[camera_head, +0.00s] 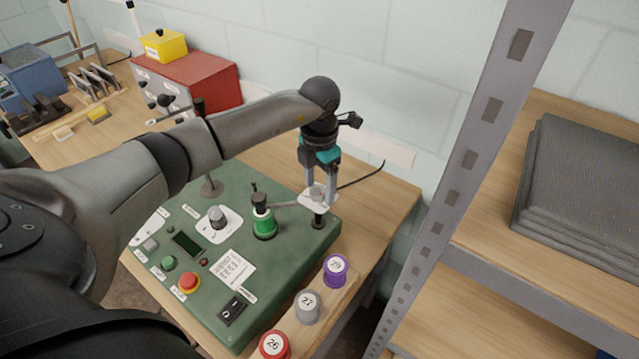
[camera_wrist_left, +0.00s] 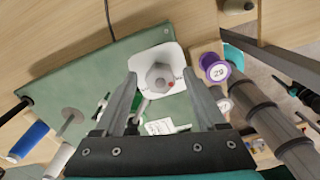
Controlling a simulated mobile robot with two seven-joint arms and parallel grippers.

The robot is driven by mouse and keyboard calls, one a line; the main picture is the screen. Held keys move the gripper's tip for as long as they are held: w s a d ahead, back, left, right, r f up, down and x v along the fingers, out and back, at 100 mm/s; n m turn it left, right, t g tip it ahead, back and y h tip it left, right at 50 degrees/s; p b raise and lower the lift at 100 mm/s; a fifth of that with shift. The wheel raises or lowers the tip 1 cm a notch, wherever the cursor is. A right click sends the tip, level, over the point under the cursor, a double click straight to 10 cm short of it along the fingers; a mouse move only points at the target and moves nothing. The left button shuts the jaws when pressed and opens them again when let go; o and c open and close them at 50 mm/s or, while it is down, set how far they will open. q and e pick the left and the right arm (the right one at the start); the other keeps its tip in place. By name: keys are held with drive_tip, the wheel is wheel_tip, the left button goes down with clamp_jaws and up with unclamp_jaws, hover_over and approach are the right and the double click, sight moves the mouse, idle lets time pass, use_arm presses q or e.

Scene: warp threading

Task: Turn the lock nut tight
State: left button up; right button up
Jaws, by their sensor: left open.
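The lock nut (camera_wrist_left: 159,78) is a grey hexagonal nut with a red dot on one side, on a white plate (camera_wrist_left: 176,60) at the corner of the green machine (camera_wrist_left: 70,72). In the head view, the white plate (camera_head: 309,191) shows under my left gripper (camera_head: 319,194), and the fingers mostly hide the nut. My left gripper is open and points down, one finger on each side of the nut in the left wrist view. I cannot tell whether the fingers touch it. My right gripper is not in view.
A green spool (camera_head: 264,223) stands left of the gripper. Purple (camera_head: 335,270), grey (camera_head: 307,306) and red (camera_head: 274,345) numbered spools stand along the near right side. A metal shelf post (camera_head: 465,160) rises at right. A red box (camera_head: 195,80) stands behind.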

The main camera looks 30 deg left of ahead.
use_arm(q)
drive_tip(key=shift+f, duration=0.1)
clamp_jaws()
idle(0.6)
